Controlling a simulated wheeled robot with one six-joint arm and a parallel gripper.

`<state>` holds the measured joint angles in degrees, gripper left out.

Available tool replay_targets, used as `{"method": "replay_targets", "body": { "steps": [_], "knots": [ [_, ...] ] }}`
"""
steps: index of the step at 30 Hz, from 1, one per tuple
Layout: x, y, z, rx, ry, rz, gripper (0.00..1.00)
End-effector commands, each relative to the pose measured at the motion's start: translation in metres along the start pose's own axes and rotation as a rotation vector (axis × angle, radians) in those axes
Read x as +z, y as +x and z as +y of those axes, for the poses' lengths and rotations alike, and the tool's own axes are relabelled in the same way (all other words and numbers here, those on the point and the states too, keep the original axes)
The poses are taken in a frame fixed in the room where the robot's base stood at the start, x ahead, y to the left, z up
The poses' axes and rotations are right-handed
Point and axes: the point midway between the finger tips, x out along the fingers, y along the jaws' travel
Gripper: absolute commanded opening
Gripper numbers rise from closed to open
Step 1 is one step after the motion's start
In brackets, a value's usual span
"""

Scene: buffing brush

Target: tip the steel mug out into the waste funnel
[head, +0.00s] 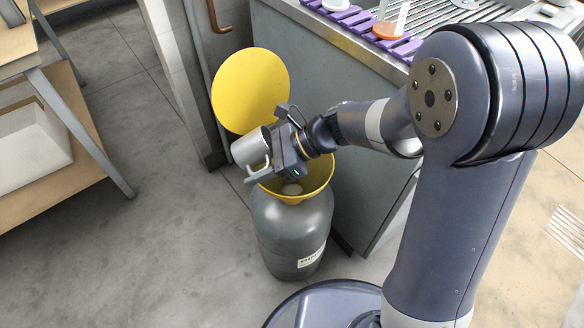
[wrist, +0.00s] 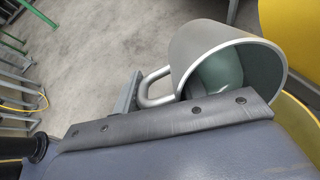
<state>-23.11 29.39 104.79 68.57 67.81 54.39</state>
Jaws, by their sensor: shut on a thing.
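The steel mug (head: 248,149) is held by my gripper (head: 269,163) above the left part of the yellow waste funnel (head: 318,186). The gripper is shut on the mug, at its handle side. In the wrist view the mug (wrist: 208,52) is tilted well over, its open mouth towards the lower right. A greenish surface shows inside it; I cannot tell whether this is liquid. The gripper hides part of the mug's lower rim there. The funnel's yellow edge (wrist: 301,125) shows at the right. A small pale patch is visible inside the funnel in the head view.
The funnel sits on a grey labelled waste can (head: 290,235). Its round yellow lid (head: 250,90) stands open behind. A grey cabinet (head: 340,130) with a steel drainer top is close on the right. A wooden shelf unit (head: 85,150) is at the left, with bare floor between.

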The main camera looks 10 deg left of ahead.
Motion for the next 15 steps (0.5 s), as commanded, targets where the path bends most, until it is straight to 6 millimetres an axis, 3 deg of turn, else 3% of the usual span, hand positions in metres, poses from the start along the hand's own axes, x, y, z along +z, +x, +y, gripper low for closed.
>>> {"method": "replay_targets", "body": {
  "steps": [15],
  "knots": [
    [-0.0067, 0.0028, -0.0008, 0.007, 0.003, -0.093, 0.05]
  ]
}}
